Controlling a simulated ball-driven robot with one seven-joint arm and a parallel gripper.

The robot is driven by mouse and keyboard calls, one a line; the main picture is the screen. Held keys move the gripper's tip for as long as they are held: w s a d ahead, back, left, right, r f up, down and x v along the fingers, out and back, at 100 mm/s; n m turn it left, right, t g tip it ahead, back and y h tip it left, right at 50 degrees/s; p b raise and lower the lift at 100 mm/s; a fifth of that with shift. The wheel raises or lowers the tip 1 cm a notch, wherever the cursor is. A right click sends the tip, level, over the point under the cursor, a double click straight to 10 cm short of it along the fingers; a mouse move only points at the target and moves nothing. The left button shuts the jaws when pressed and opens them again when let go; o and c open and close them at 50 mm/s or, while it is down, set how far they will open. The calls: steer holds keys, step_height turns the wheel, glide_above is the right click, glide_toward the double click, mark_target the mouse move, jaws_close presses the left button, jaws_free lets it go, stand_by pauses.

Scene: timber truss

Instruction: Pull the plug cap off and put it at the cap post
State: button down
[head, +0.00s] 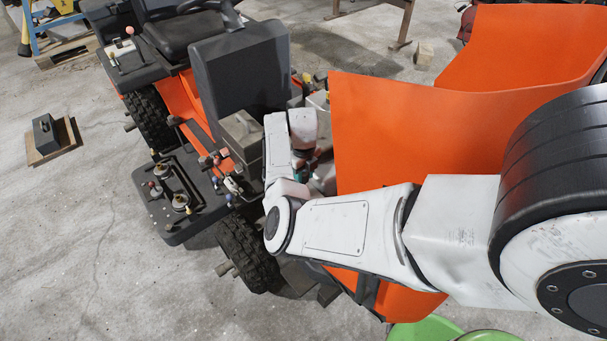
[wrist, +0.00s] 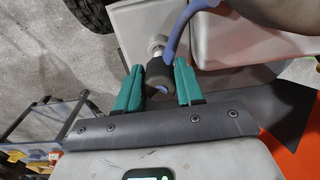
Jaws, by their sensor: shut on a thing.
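My gripper (wrist: 159,67) has green fingers shut on a dark, round plug cap (wrist: 160,76) in the wrist view. A blue lead (wrist: 177,30) curves up and right from beside the cap. A pale metal plug (wrist: 157,46) shows just beyond the cap's far end; I cannot tell whether the cap still sits on it. In the head view my gripper (head: 302,172) is mostly hidden behind my arm's wrist, and the cap cannot be seen. I cannot make out the cap post in either view.
An orange machine with a dark seat (head: 185,32) and knobbly tyres (head: 248,252) stands at the left. A large orange panel (head: 400,125) rises close to my arm. A grey box (head: 240,137) is beside my wrist.

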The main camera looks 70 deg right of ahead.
steer(key=shift+r+p, duration=1.75)
steer(key=shift+r, duration=0.3)
steer(key=w+a+r+n, duration=0.1)
steer(key=w+a+n, duration=0.4)
steer(key=a+n, duration=0.5)
steer(key=w+a+n, duration=0.5)
steer(key=a+n, duration=0.4)
steer(key=n, duration=0.2)
steer(key=a+r+n, duration=0.1)
steer(key=a+n, duration=1.9)
steer(key=n, duration=0.1)
steer(key=shift+s+a+r, duration=0.15)
steer(key=shift+a+r, duration=0.25)
